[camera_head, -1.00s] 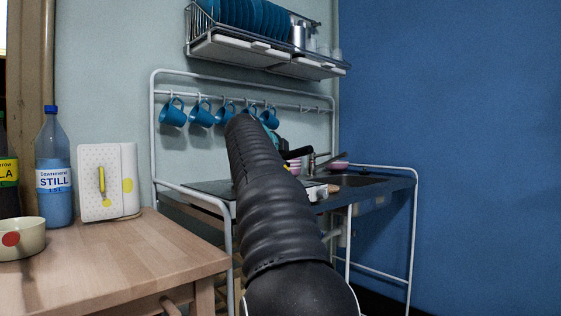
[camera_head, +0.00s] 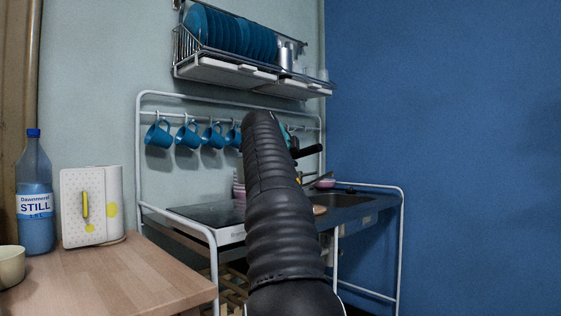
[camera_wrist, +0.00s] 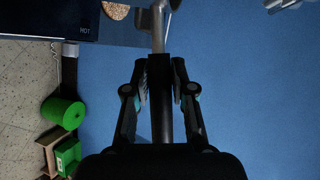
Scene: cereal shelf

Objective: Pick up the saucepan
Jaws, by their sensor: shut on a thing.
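The saucepan shows as a black handle with a grey metal neck (camera_wrist: 158,40) in the wrist view. Its pan body is outside the wrist view and hidden behind my arm in the head view. My gripper (camera_wrist: 160,85) is shut on the black handle, with one finger on each side. In the head view the black handle (camera_head: 308,152) sticks out to the right of my arm, above the sink unit and apart from it. Most of my gripper is hidden there by my arm.
The hob (camera_head: 208,213) and sink (camera_head: 345,201) lie below, with stacked bowls (camera_head: 239,187) behind the hob. Blue mugs (camera_head: 187,137) hang on a rail under a plate rack (camera_head: 225,72). A wooden table (camera_head: 130,275) stands at left. The blue wall at right is bare.

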